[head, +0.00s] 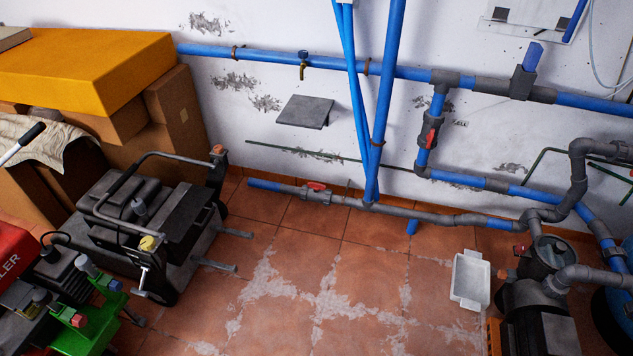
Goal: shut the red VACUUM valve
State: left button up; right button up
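Two valves with red handles show in the head view. One red-handled valve (430,137) sits on a short upright blue pipe on the wall, right of the middle; its handle looks roughly in line with that pipe. The other red-handled valve (317,187) sits on the low grey and blue pipe near the floor; its handle also looks roughly along its pipe. Small dark lettering (460,123) shows on the wall beside the upper valve, too small to read. I cannot tell which valve is VACUUM. Neither of my grippers is in view.
A pump (545,265) and a white tray (470,280) stand at right. A black wheeled machine (165,215), cardboard boxes (175,105) and red and green machines (85,315) fill the left. The tiled floor (340,265) between them is mostly clear.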

aim_at(315, 186)
jog(key=i+z, duration=0.15)
jog(key=i, duration=0.55)
jog(key=i+j+z, duration=0.15)
jog(key=i, duration=0.5)
jog(key=i+j+z, duration=0.15)
jog(key=i, duration=0.55)
